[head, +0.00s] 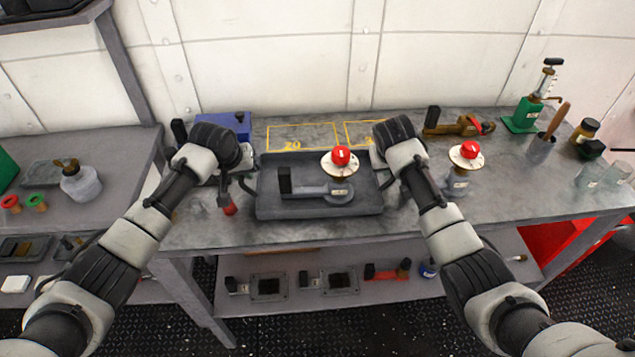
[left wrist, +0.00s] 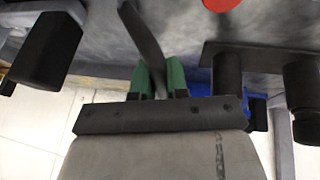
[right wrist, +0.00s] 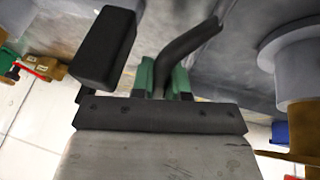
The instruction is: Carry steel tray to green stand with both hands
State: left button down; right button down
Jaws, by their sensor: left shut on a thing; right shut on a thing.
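The dark steel tray (head: 270,206) is at the middle front of the workbench. A grey handled tool (head: 310,191) with a black grip and a red-knobbed dial (head: 341,160) are in it. My left gripper (head: 246,180) is shut on the tray's left handle, a dark bar between green finger pads in the left wrist view (left wrist: 158,82). My right gripper (head: 385,178) is shut on the right handle, which also shows in the right wrist view (right wrist: 190,42). I cannot tell whether the tray touches the bench.
Yellow outlines (head: 300,137) mark the bench (head: 520,195) behind the tray. Another red-knobbed dial (head: 466,153) stands right of my right arm. A green-based pump (head: 524,115) and jars are farther right. A blue box (head: 224,126) is behind my left gripper. A side bench (head: 105,165) is left.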

pick_arm(q)
jog(key=shift+w+r, duration=0.1)
jog(key=shift+r, duration=0.1)
pick_arm(e)
jog(key=shift+w+r, duration=0.1)
jog(key=shift+r, duration=0.1)
